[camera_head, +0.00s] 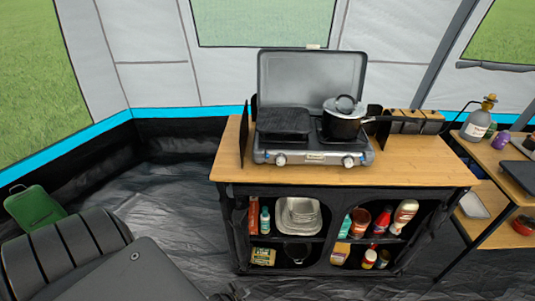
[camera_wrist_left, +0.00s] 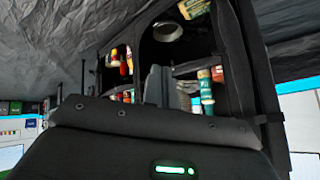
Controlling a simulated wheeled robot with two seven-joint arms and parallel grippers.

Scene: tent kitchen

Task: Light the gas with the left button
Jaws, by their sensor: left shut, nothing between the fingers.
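The gas stove (camera_head: 313,157) stands on the wooden counter with its lid up. Its left button (camera_head: 281,160) is a pale round knob on the front panel; a similar right knob (camera_head: 348,162) sits at the other end. No flame shows. My left gripper (camera_head: 229,293) is low at the bottom edge of the head view, below and left of the stove, apart from the button. In the left wrist view its fingers (camera_wrist_left: 156,84) are shut and empty, facing the cabinet shelves. My right gripper is not in view.
A lidded black pot (camera_head: 343,120) stands on the right burner and a dark griddle (camera_head: 283,122) on the left. Filled shelves lie under the counter (camera_head: 420,160). A gas bottle (camera_head: 477,120) stands on the side table. Floor left of the cabinet is open.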

